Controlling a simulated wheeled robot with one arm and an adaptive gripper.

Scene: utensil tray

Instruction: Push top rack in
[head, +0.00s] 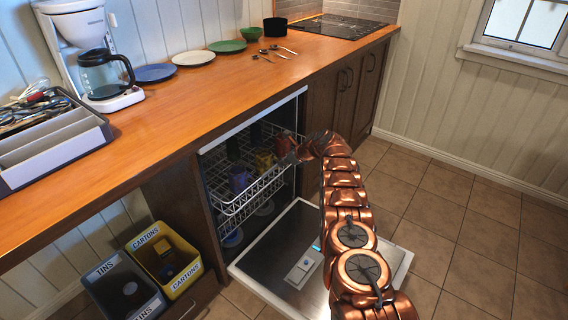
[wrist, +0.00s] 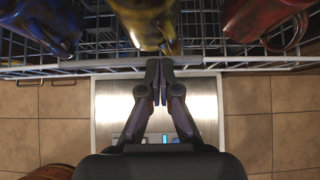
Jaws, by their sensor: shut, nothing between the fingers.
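The top rack (head: 258,187) is a white wire basket in the open dishwasher, and its front part appears to stick out over the lowered door. It holds a blue mug (head: 238,179), a yellow mug (head: 264,160) and a red mug (head: 284,144). My gripper (head: 293,156) is at the rack's front right, partly hidden by my arm in the head view. In the wrist view my gripper (wrist: 159,65) is shut and empty, with its fingertips at the rack's front rail (wrist: 215,63), below the yellow mug (wrist: 150,22). I cannot tell whether they touch the rail.
The dishwasher door (head: 285,240) lies open below the rack. A lower rack (head: 235,236) sits inside. A yellow cartons bin (head: 185,285) and a tins bin (head: 110,268) stand at the left. Tiled floor on the right is clear.

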